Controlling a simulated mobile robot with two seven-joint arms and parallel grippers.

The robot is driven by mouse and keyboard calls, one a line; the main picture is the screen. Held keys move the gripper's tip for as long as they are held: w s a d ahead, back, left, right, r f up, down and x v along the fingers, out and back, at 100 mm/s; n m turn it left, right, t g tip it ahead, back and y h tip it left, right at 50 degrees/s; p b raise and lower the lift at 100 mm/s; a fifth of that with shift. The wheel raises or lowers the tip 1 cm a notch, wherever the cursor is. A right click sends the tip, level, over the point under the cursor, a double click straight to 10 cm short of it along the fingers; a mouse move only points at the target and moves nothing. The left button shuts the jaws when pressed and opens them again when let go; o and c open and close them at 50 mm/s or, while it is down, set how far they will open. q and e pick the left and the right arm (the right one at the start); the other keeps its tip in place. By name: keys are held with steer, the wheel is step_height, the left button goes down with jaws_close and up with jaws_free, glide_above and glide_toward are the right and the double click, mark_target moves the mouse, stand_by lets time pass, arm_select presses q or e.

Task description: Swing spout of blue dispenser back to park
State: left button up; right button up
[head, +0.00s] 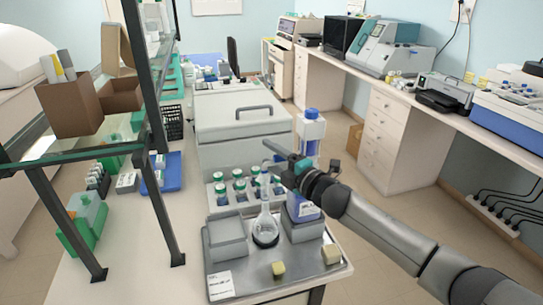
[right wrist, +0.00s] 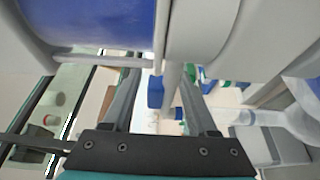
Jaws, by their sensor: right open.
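The blue dispenser (head: 304,209) stands on the right side of the grey metal tray, partly hidden behind my right gripper and wrist. My right gripper (head: 274,160) is above it, fingers pointing left, open. In the right wrist view, a large blue and pale grey body (right wrist: 90,22), apparently the dispenser, fills the top left. A pale grey bar (right wrist: 172,82), perhaps its spout, shows between the two spread fingers (right wrist: 160,88), with a small blue block beside it. I cannot tell whether a finger touches the bar. My left gripper is not in view.
The tray (head: 240,290) also holds a glass flask (head: 265,228), a grey box (head: 227,238) and small yellowish blocks. Several green-capped bottles (head: 239,185) stand behind the flask. A dark-framed shelf (head: 160,140) rises on the left.

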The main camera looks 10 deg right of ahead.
steer(key=shift+c, duration=0.3)
jaws_close()
steer(key=shift+r, duration=0.15)
stand_by(0.9)
